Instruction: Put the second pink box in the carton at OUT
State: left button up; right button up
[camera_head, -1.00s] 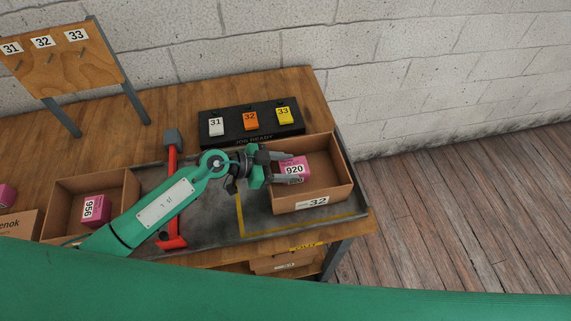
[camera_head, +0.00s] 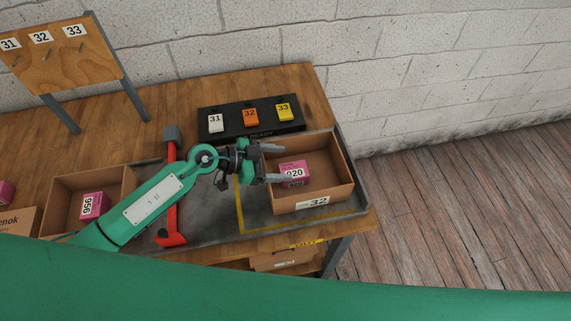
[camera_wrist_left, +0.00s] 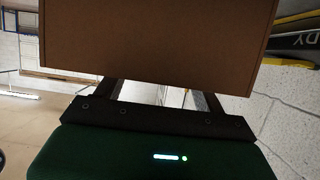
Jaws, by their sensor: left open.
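A pink box labelled 920 (camera_head: 294,166) sits inside the open carton labelled 32 (camera_head: 313,203), at the OUT end of the bench. My left gripper (camera_head: 275,163) is open and empty at the carton's left side, its fingers pointing right towards the 920 box; one finger partly overlaps the box in this view. In the left wrist view a brown carton wall (camera_wrist_left: 150,45) fills the upper middle, and no pink box shows there. A pink box labelled 956 (camera_head: 93,205) lies in another open carton (camera_head: 60,188) at the left. My right gripper is not in view.
A black rack (camera_head: 237,135) with white, orange and yellow tags 31, 32 and 33 stands behind carton 32. A wooden board (camera_head: 62,58) stands at back left. Floor at right is clear.

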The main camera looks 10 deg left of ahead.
pick_arm(q)
jog(key=b+v, duration=0.1)
jog(key=v, duration=0.9)
jog(key=shift+b, duration=0.3)
jog(key=shift+d, duration=0.15)
